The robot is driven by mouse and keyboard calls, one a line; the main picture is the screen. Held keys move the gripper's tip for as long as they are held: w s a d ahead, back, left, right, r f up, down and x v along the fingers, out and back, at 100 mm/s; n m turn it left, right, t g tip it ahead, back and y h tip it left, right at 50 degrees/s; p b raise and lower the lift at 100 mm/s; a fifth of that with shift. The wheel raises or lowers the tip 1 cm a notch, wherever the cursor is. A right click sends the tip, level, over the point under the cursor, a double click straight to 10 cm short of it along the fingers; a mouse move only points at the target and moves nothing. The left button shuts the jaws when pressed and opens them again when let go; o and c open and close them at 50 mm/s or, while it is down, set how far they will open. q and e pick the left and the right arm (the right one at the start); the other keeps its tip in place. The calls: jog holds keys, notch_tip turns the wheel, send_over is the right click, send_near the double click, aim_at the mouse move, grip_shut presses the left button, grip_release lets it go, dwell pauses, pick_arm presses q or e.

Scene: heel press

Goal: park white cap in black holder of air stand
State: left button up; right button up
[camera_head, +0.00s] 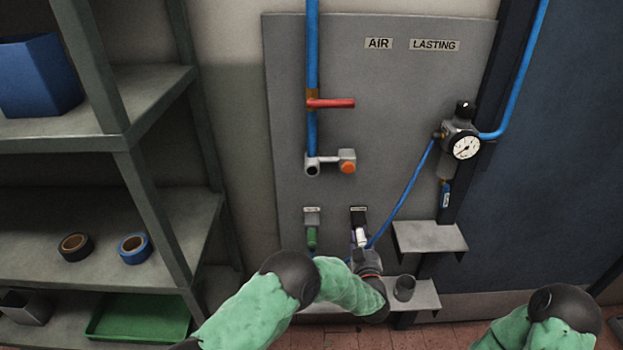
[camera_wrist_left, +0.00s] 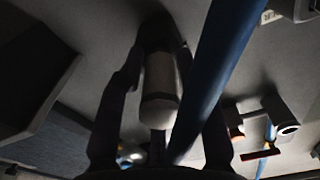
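The white cap (camera_head: 361,237) is directly below the black holder (camera_head: 358,213) on the grey panel, upright. In the left wrist view, the white cap (camera_wrist_left: 160,85) lies between the two dark fingers of my left gripper (camera_wrist_left: 159,60), its far end close to a dark part. The picture is too dark to tell whether the fingers touch the cap or whether it is seated in the holder. In the head view my left gripper (camera_head: 368,262) is just below the cap, its fingers largely hidden. My right gripper is not in view; only part of its arm shows at lower right.
A green piece (camera_head: 312,238) hangs in a grey holder (camera_head: 312,215) to the left. A blue hose (camera_head: 402,192) runs close beside the cap up to the gauge (camera_head: 465,146). A lower shelf carries a grey cup (camera_head: 404,288). A small shelf (camera_head: 430,237) juts out at right.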

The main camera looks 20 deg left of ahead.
pick_arm(q)
jog(key=shift+o, duration=0.5)
jog(key=v, duration=1.1)
jog(key=s+a+f+m+g+h+p, duration=0.1)
jog(key=s+a+f+g+h+p, duration=0.2)
jog(key=f, duration=0.5)
jog(key=s+a+f+g+h+p, duration=0.2)
jog(key=s+a+f+g+h, duration=0.15)
jog(key=f+g, duration=0.35)
jog(key=s+a+f+g+h+p, duration=0.1)
jog(key=s+f+g, duration=0.1)
jog(key=s, duration=0.9)
jog(key=s+a+f+g+h+p, duration=0.1)
jog(key=s+g, duration=0.4)
jog(key=s, duration=0.5)
jog(key=shift+s+a+f, duration=0.3)
jog(key=shift+s+f, duration=0.05)
jog(key=shift+f, duration=0.15)
